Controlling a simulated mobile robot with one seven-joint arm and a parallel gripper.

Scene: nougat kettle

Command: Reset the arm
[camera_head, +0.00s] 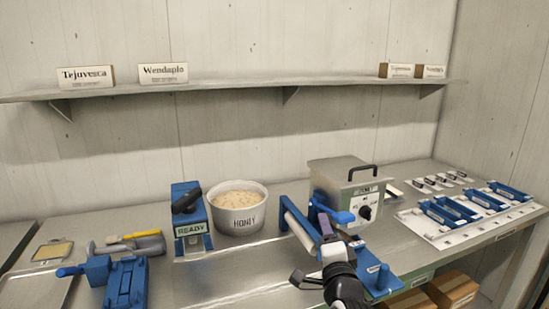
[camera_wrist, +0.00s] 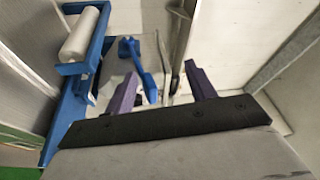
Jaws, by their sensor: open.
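My gripper (camera_head: 313,252) is at the front of the bench in the head view, its jaws apart. In the wrist view its two purple fingers (camera_wrist: 162,84) stand apart with no object gripped between them. A blue stand with a pale roller (camera_head: 297,222) is just left of and behind the gripper. It also shows at upper left in the wrist view (camera_wrist: 85,35). A blue lever (camera_wrist: 138,62) appears beyond and between the fingers in the wrist view. Whether the gripper touches the stand is unclear.
A metal box with a dial (camera_head: 340,185) stands behind the gripper. A white HONEY tub (camera_head: 238,212) and a blue READY device (camera_head: 190,220) are to the left. Blue trays on a white board (camera_head: 440,238) lie right. A shelf (camera_head: 220,88) runs above; cardboard boxes (camera_head: 452,288) sit below.

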